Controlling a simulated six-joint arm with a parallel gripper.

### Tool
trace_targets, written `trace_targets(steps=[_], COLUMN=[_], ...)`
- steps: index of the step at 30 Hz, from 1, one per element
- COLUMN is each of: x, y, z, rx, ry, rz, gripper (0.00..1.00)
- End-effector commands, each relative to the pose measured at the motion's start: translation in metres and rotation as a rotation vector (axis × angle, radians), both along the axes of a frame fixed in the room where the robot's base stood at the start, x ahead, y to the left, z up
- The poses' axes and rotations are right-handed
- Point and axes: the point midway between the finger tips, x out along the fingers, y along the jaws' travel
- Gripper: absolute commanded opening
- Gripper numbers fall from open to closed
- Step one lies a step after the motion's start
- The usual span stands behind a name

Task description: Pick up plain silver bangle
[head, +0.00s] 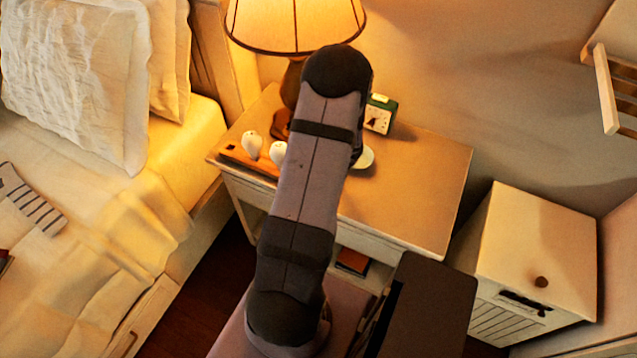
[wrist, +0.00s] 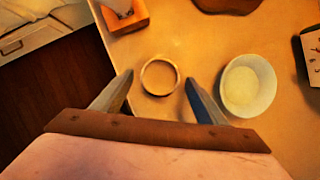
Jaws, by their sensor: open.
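The plain silver bangle (wrist: 159,77) lies flat on the nightstand top in the wrist view, near the table's left edge. It looks like a thin ring, tinted warm by the lamp. My gripper (wrist: 158,84) is open, with one finger on each side of the bangle in the picture. The height of the fingertips above the tabletop is hard to tell. Nothing is between the fingers except the bangle in view. In the head view my arm hides the bangle and the gripper.
A pale round dish (wrist: 248,85) sits close to the right finger. A wooden tray (head: 236,154) with white rounded items (head: 252,145), a lamp (head: 294,22) and a green clock (head: 380,114) stand on the nightstand (head: 420,185). Its right side is clear.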

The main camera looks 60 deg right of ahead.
Motion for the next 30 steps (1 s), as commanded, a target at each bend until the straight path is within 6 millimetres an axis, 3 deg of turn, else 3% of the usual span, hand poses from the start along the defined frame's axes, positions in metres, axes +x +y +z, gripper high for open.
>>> trace_targets(steps=[5, 9, 11, 22, 30], x=[0.0, 0.0, 0.0, 0.0, 0.0], y=[0.0, 0.0, 0.0, 0.0, -0.001], z=[0.0, 0.0, 0.0, 0.007, 0.045], rx=[0.0, 0.0, 0.0, -0.002, -0.002], ry=[0.0, 0.0, 0.0, 0.0, -0.001], rz=[0.0, 0.0, 0.0, 0.001, 0.001], gripper=[0.67, 0.33, 0.23, 0.23, 0.23])
